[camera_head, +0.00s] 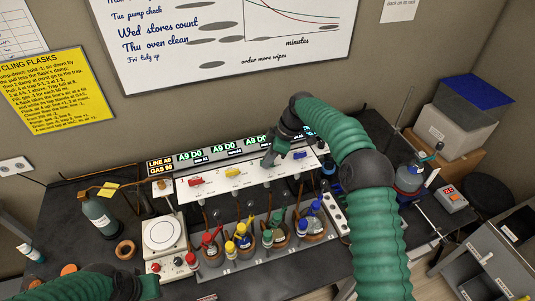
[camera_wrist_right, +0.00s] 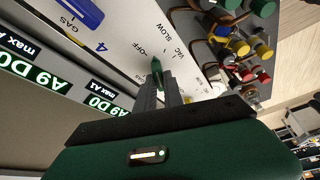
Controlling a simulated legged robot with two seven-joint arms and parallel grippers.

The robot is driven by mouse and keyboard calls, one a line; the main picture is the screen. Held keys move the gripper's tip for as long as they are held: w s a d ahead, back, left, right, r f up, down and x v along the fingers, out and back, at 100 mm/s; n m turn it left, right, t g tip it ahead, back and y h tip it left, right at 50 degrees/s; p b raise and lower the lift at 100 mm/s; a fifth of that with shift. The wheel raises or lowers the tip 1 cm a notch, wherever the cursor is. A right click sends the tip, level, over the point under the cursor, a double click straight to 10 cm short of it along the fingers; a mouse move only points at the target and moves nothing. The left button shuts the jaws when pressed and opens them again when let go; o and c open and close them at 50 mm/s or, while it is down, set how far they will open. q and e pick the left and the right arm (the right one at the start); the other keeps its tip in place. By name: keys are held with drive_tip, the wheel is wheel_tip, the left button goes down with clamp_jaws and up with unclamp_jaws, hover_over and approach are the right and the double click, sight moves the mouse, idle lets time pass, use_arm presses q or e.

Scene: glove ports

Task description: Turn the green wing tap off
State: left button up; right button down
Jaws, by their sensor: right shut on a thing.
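The white valve panel (camera_head: 215,187) carries a row of wing taps at the back of the bench. In the right wrist view the green wing tap (camera_wrist_right: 157,68) sits between my fingertips, near the printed words OFF, VAC and SLOW; I cannot tell exactly which mark it points to. My right gripper (camera_head: 267,161) reaches down to the panel from the right and is shut on this tap; it also shows in the right wrist view (camera_wrist_right: 158,82). The gripper mostly hides the tap in the head view. My left gripper (camera_head: 148,287) is low at the left, its fingers not clear.
Red (camera_head: 195,182), yellow (camera_head: 232,172) and blue (camera_head: 299,155) taps share the panel. Flasks with coloured parts stand in a grey rack (camera_head: 262,257) in front. A balance (camera_head: 160,232) and a bottle (camera_head: 97,214) stand left; a blue-topped bottle (camera_head: 410,178) stands right.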

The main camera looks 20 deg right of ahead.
drive_tip(key=n+p, duration=0.1)
drive_tip(key=n+g+p, duration=0.1)
drive_tip(key=p, duration=0.1)
drive_tip(key=n+p, duration=0.1)
drive_tip(key=shift+w+r+n+p, duration=0.25)
drive_tip(key=shift+r+n+p, duration=0.05)
drive_tip(key=shift+n+p, duration=0.1)
drive_tip(key=shift+f+n+g+p, duration=0.15)
drive_tip(key=shift+n+g+p, duration=0.15)
drive_tip(key=shift+n+p, duration=0.25)
drive_tip(key=shift+d, duration=0.1)
drive_tip(key=c, duration=1.5)
unclamp_jaws()
drive_tip(key=shift+o, duration=0.2)
drive_tip(key=shift+w+f, duration=0.1)
drive_tip(key=shift+f, duration=0.05)
drive_tip(key=shift+d+y, duration=0.1)
drive_tip(key=shift+y, duration=0.2)
